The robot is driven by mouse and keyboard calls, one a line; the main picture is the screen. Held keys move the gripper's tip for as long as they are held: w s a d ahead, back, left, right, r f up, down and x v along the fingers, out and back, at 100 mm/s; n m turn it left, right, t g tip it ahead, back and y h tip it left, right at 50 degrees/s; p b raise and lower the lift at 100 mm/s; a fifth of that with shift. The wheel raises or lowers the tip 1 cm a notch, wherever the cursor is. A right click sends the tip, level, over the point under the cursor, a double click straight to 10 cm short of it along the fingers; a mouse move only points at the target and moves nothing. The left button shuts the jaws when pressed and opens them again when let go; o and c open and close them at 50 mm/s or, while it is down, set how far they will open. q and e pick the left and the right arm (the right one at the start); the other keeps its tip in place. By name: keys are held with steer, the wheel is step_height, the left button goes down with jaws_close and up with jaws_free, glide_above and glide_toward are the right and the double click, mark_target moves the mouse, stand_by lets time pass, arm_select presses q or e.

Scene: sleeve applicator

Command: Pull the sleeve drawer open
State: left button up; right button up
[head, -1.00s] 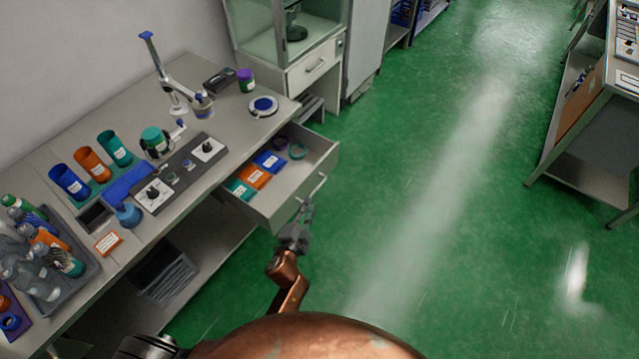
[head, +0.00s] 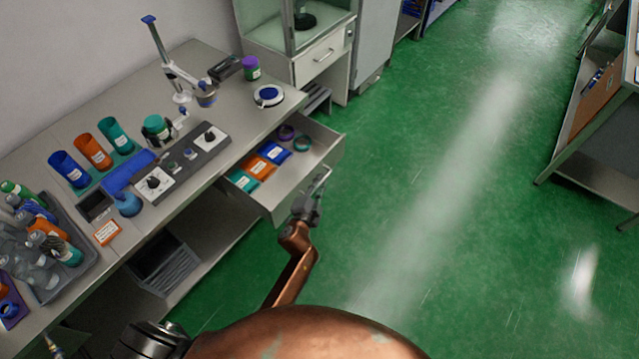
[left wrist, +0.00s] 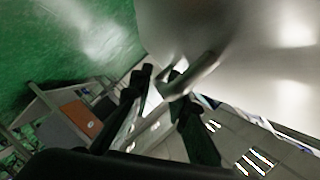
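The sleeve drawer (head: 284,207) hangs open under the right end of the workbench, with blue, orange and teal packets and ring-shaped pieces inside. Its metal handle (head: 319,182) is on the front face. My left gripper (head: 318,187) is at this handle, partly overlapping it in the head view. In the left wrist view, the two dark fingers (left wrist: 160,72) stand apart, and the curved handle (left wrist: 192,77) reaches close to their tips. I cannot tell whether they touch it.
The workbench (head: 228,165) carries coloured cups (head: 93,151), a control panel (head: 180,163), a stand arm (head: 166,62) and a grey tray of bottles (head: 85,262). A cabinet (head: 325,60) stands beyond the drawer. Green floor (head: 430,200) right of the drawer is clear.

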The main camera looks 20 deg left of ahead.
arm_select(q)
steer(key=shift+c, duration=0.3)
jaws_close()
steer(key=shift+a+f, duration=0.1)
steer(key=shift+f, duration=0.05)
